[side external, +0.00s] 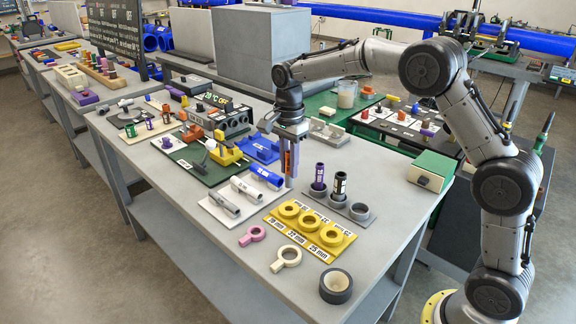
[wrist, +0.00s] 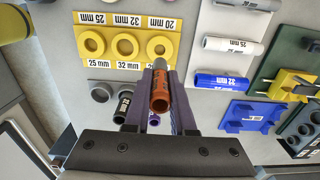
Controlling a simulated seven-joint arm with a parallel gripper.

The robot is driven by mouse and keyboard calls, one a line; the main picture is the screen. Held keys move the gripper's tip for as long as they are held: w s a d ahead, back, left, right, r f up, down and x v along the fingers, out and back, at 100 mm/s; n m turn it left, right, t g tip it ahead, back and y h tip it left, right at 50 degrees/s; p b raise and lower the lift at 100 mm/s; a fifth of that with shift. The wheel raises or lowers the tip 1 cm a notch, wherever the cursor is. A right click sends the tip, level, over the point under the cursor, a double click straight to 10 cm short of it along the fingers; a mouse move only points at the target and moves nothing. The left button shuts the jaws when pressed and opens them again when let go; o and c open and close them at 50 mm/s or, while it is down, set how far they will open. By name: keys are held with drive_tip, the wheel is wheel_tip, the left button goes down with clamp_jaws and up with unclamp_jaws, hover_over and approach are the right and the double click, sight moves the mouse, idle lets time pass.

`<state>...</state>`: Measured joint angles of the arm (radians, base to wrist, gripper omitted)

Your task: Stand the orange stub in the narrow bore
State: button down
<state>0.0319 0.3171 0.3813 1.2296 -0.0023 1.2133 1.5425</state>
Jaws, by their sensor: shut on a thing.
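My gripper (side external: 289,176) points down above the table, behind the white rack of pipes. In the wrist view my gripper (wrist: 161,80) has its purple fingers closed around the orange stub (wrist: 160,94), which is held upright with its open end toward the camera. A grey holder (side external: 359,211) with round bores stands to the right; it also shows in the wrist view (wrist: 100,90). A purple stub (side external: 319,177) and a black stub (side external: 340,186) stand in two bores, and the right one is empty. I cannot tell which bore is the narrow one.
A yellow plate (side external: 350,238) with rings labelled in millimetres lies in front of the holder. White and grey pipes lie on a white rack (side external: 226,217). A black ring (side external: 335,286) lies near the table's front edge.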

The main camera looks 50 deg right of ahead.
sight(289, 186)
drive_tip(key=shift+f, duration=0.1)
drive_tip(key=shift+f, duration=2.7)
drive_tip(key=shift+f, duration=1.7)
drive_tip(key=c, duration=0.7)
unclamp_jaws()
